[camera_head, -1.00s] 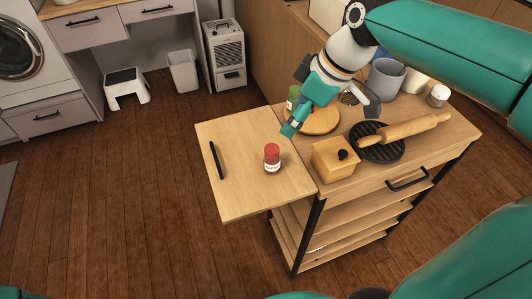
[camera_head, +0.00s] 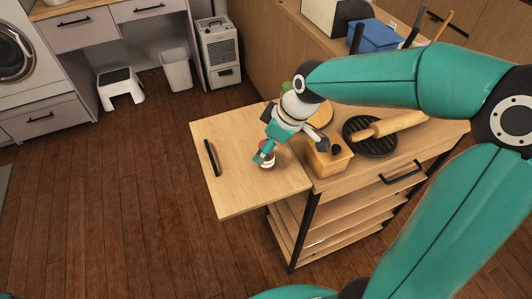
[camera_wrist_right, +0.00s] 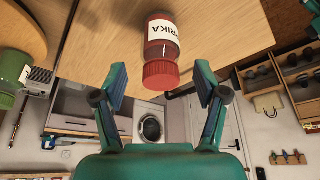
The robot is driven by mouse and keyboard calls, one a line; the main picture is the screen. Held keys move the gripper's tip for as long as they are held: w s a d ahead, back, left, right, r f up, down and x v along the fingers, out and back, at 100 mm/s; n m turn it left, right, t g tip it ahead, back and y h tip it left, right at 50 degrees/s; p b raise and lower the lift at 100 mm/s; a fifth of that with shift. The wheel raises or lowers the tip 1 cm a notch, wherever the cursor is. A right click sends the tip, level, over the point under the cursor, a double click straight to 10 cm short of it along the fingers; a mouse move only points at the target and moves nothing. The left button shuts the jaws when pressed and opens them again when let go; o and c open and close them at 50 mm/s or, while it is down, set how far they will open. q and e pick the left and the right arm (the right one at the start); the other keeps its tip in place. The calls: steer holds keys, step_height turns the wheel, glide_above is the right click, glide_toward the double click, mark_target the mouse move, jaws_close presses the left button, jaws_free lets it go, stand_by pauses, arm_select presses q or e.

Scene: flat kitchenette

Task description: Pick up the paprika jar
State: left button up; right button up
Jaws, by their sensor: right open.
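The paprika jar (camera_head: 269,164), with a red lid and white label, stands on the light wooden side leaf, mostly hidden behind my right gripper (camera_head: 264,157) in the head view. In the right wrist view the picture is upside down, and the jar (camera_wrist_right: 161,45) shows its lid toward me, with part of its name readable. My right gripper (camera_wrist_right: 160,86) is open. Its two fingers lie either side of the lid's end, with gaps on both sides. My left gripper is not in view.
The side leaf (camera_head: 228,190) also has a black handle (camera_head: 211,157). On the cart top are a wooden box (camera_head: 328,160), a round black grill plate (camera_head: 370,140) and a rolling pin (camera_head: 390,122). A green jar (camera_wrist_right: 14,72) shows beside a round board (camera_wrist_right: 22,28).

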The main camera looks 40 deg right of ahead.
steer(key=shift+x, duration=1.6)
steer(key=shift+r, duration=0.1)
steer(key=shift+c, duration=0.3)
steer(key=c, duration=1.2)
steer(key=shift+c, duration=0.2)
